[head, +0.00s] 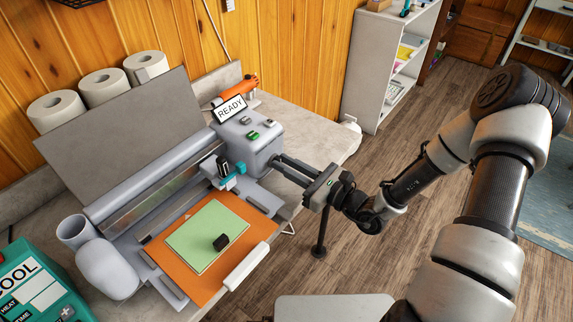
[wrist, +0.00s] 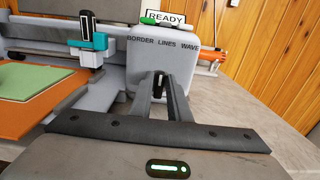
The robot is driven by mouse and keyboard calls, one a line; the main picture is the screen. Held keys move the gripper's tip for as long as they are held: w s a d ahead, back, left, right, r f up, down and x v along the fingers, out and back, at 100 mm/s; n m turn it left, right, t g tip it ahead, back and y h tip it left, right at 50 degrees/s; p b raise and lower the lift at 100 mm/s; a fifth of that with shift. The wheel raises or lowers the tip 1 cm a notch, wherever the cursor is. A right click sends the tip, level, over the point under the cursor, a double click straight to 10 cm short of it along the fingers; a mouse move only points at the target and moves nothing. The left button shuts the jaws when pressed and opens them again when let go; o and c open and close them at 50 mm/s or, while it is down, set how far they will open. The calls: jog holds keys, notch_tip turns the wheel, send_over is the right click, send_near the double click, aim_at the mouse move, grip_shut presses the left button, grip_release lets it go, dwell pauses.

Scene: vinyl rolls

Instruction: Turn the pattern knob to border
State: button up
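The grey control box (head: 252,140) of the machine carries the labels BORDER, LINES and WAVE (wrist: 163,43) on its face in the wrist view. The pattern knob (wrist: 158,82) shows only as a small dark and pale piece between my fingertips, below LINES. The fingers hide most of it, so its pointing direction cannot be read. My gripper (head: 277,162) reaches the box face from the right, and its fingertips (wrist: 157,77) lie on either side of the knob with a narrow gap. I cannot tell whether they press on it.
A READY sign (head: 229,108) and several buttons sit on top of the box. A teal and black carriage (head: 231,176) is left of it. A green sheet (head: 206,235) lies on an orange mat (head: 172,272). An orange tool (head: 238,90) lies behind the box.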

grip_shut()
jog(key=shift+r, duration=0.1)
jog(key=m+p, duration=0.2)
jog(key=shift+w+d+r+m+p, duration=0.1)
jog(key=shift+m+p, duration=0.25)
jog(key=shift+m, duration=0.05)
jog(key=shift+w+d+f+m+p, duration=0.15)
jog(key=shift+m+p, duration=0.65)
jog(key=shift+m, duration=0.45)
jog(key=shift+w+f+m+p, duration=0.1)
jog(key=shift+m+p, duration=0.65)
jog(key=shift+m, duration=0.5)
jog(key=shift+o, duration=2.3)
grip_release()
